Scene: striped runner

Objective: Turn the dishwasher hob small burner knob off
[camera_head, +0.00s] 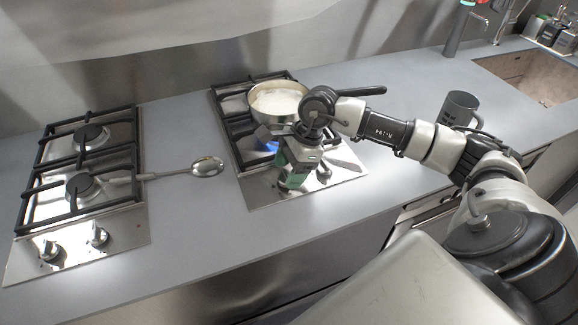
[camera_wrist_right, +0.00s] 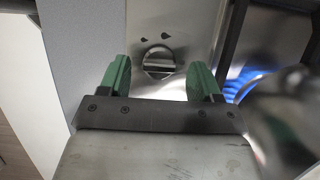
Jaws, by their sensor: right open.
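My right gripper (camera_head: 287,180) is over the front control panel of the right hob (camera_head: 345,172), pointing down. In the right wrist view its two green fingers (camera_wrist_right: 160,76) are open and apart, with a round metal knob (camera_wrist_right: 158,63) showing between and just beyond them. The knob's grip bar lies crosswise in that view. Nothing is held. The gripper partly hides the panel in the head view. My left gripper is out of view.
A pot (camera_head: 275,103) with pale contents stands on the right hob, close to my right wrist, its dark handle pointing right. A spoon (camera_head: 205,167) lies beside the left hob (camera_head: 125,225). The counter between hobs is mostly clear.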

